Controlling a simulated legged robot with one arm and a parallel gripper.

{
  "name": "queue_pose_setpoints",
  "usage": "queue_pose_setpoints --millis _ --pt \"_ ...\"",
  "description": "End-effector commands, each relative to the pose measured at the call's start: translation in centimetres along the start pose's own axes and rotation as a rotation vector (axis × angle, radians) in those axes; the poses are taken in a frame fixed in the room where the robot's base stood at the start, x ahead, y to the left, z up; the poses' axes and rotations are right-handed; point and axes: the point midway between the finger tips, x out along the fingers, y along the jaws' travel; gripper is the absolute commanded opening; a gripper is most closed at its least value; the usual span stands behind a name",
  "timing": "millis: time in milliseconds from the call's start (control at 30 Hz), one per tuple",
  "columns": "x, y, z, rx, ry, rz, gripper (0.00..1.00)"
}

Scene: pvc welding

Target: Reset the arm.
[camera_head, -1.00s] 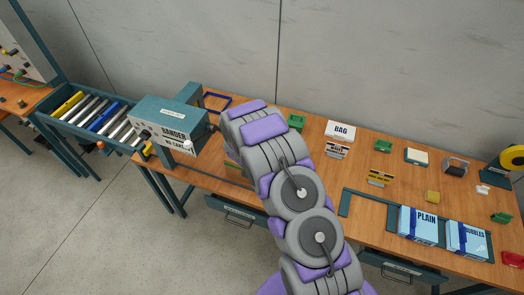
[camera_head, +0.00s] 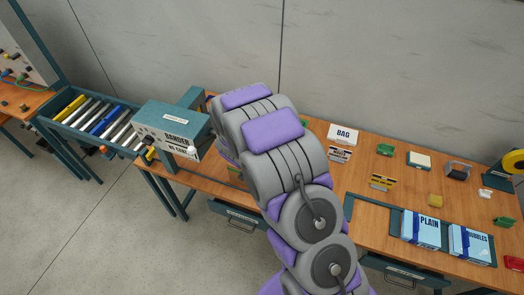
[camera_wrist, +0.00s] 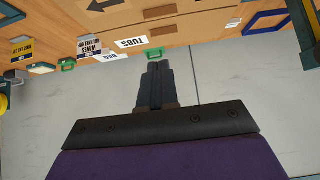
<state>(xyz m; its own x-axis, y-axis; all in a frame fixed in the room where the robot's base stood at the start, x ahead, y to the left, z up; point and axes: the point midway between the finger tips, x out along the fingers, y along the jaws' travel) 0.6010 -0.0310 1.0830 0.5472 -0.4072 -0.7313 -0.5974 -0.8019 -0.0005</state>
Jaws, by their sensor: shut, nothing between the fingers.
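My arm rises through the middle of the head view, and its own links hide its end there. In the wrist view my gripper (camera_wrist: 155,66) shows with its two dark fingers together and nothing between them. It points toward the workbench, which appears upside down along the top of that view. A green block (camera_wrist: 68,64) and the white label marked TUBS (camera_wrist: 130,42) show near the fingertips, apart from them as far as I can tell.
The wooden workbench (camera_head: 355,210) runs along the wall. A sealing machine marked DANGER (camera_head: 172,128) stands at left beside a roller conveyor (camera_head: 100,118). The PLAIN box (camera_head: 420,230), BUBBLES box (camera_head: 468,243), BAG box (camera_head: 343,133) and small green blocks stand at right.

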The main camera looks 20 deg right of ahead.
Motion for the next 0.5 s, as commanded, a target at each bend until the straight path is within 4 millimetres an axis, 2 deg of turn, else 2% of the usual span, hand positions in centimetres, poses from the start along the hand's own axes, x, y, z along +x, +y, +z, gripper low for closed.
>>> queue_pose_setpoints --millis 100,500 --pt "-1.1 -0.4 0.2 -0.003 0.003 -0.001 0.00" --pt "-1.9 -1.0 0.3 -0.001 -0.021 -0.036 0.00"
